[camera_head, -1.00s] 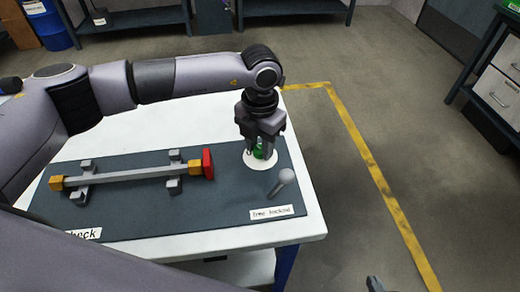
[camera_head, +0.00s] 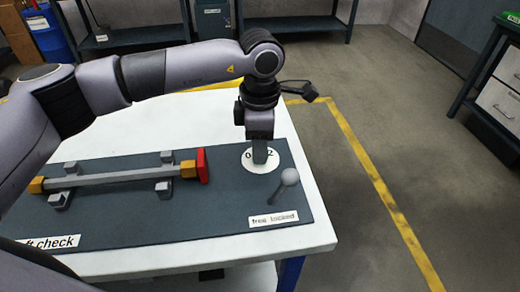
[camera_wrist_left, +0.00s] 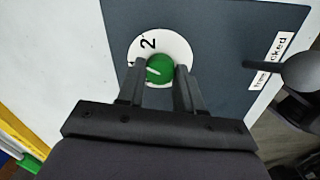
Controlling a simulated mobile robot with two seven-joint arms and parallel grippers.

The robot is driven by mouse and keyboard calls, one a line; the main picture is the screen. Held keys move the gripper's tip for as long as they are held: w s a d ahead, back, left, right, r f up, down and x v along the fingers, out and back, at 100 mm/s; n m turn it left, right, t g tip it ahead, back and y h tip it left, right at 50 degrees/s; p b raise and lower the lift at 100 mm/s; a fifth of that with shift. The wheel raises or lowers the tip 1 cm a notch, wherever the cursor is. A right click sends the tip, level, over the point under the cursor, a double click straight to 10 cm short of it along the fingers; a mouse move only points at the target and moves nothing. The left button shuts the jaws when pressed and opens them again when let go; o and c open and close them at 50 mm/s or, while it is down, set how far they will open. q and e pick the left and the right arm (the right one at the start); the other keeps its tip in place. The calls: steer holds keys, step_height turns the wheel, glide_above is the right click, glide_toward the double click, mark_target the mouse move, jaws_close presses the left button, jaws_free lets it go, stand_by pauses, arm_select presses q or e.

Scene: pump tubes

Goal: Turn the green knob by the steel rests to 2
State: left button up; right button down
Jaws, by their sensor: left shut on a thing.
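The green knob (camera_wrist_left: 159,68) sits on a round white dial (camera_wrist_left: 179,44) and shows a short white line on its top. In the left wrist view the line lies toward the knob's left side, and the figure 2 (camera_wrist_left: 148,42) is above the knob. My left gripper (camera_wrist_left: 160,72) is shut on the knob, one finger on each side, pointing down. In the head view the left gripper (camera_head: 260,160) hides the knob. The dial (camera_head: 250,168) shows 0 at left and 2 at right there. My right gripper is out of view.
A grey ball-ended lever (camera_head: 289,178) stands close right of the dial, above a label (camera_head: 273,219). A grey shaft (camera_head: 120,177) with orange ends and a red disc (camera_head: 202,166) lies on steel rests (camera_head: 164,188) to the left. The white table edge is near at right.

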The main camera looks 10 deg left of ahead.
arm_select(q)
steer(key=m+b, duration=0.1)
steer(key=m, duration=0.3)
steer(key=shift+b, duration=0.3)
steer(key=shift+m, duration=0.9)
steer(key=shift+r+m+b, duration=0.1)
steer(key=shift+m+b, duration=0.2)
steer(key=o, duration=1)
steer(key=shift+o, duration=0.2)
step_height(320, 180, up, 7)
steer(key=shift+r, duration=0.1)
